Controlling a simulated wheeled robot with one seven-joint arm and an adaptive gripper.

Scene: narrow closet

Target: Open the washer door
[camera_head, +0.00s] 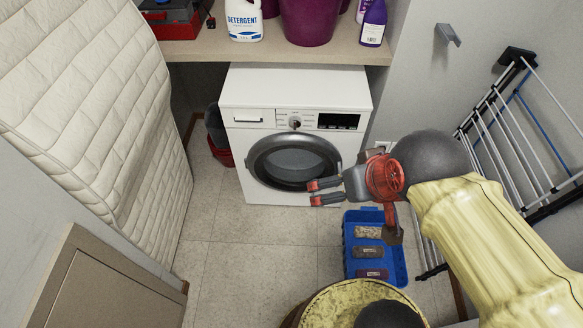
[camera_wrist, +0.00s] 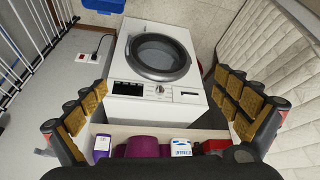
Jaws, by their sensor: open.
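The white washer (camera_head: 293,95) stands under a shelf against the back wall. Its round door (camera_head: 293,162), with a dark grey rim, looks shut. My gripper (camera_head: 312,192) is in front of the door's lower right edge in the head view, with its fingers pointing left. I cannot tell from this view whether it touches the rim. In the wrist view the picture is upside down: the washer (camera_wrist: 130,105) and its door (camera_wrist: 158,52) lie between and beyond the two spread fingers. My gripper (camera_wrist: 165,115) is open and empty there.
A blue crate (camera_head: 349,236) with brushes sits on the floor below my arm. A drying rack (camera_head: 510,140) leans on the right wall, and a quilted mattress (camera_head: 100,100) stands at left. A shelf (camera_head: 270,50) holds detergent bottles.

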